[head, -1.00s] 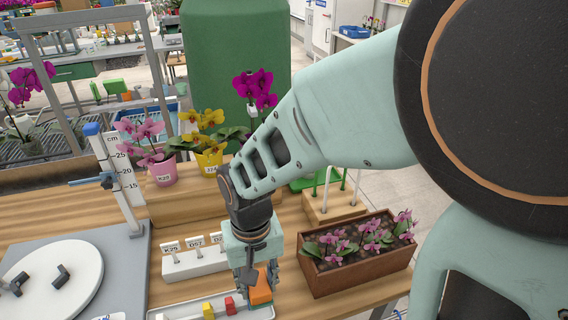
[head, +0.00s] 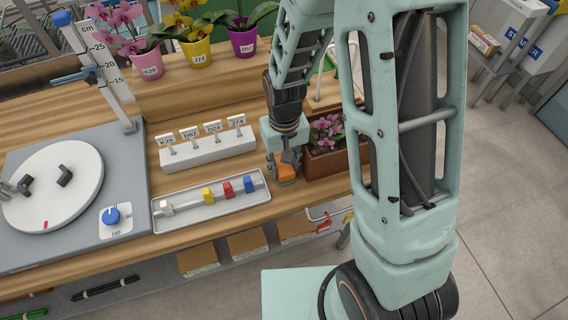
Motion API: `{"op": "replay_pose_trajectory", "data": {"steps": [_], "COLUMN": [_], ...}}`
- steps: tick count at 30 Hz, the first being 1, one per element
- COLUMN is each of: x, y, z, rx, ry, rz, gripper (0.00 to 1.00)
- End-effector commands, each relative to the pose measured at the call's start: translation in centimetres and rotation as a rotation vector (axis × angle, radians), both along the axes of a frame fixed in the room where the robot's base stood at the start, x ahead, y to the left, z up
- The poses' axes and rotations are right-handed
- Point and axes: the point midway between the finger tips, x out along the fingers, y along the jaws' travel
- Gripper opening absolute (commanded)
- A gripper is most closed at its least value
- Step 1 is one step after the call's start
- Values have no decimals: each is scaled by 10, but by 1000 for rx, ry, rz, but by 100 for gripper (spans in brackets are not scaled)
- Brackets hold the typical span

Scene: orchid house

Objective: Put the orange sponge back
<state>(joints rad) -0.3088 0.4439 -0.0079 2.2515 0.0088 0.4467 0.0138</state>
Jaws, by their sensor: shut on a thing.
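The orange sponge (head: 287,172) is between the fingers of my gripper (head: 285,178), which is shut on it. The gripper points down at the right end of the grey tray (head: 212,223), between the tray and the brown planter. Whether the sponge touches the bench is hard to tell. The fingers hide part of the sponge.
The tray holds several small coloured blocks. Behind it stands a white label rack (head: 208,151). A brown planter (head: 322,163) is close on the gripper's right. The turntable (head: 52,186) and height gauge (head: 108,75) are at left. Potted orchids (head: 195,50) stand on the back step.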

Motion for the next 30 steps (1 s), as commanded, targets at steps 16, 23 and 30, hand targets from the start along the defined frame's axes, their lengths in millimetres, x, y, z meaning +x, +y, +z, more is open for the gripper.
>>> {"op": "replay_pose_trajectory", "data": {"steps": [16,23,30], "x": [0,0,2], "y": [0,0,1], "z": [-4,-2,25], "rx": [1,1,2], "ry": [-2,-2,-8], "rz": [0,0,0], "gripper": [38,38,38]}}
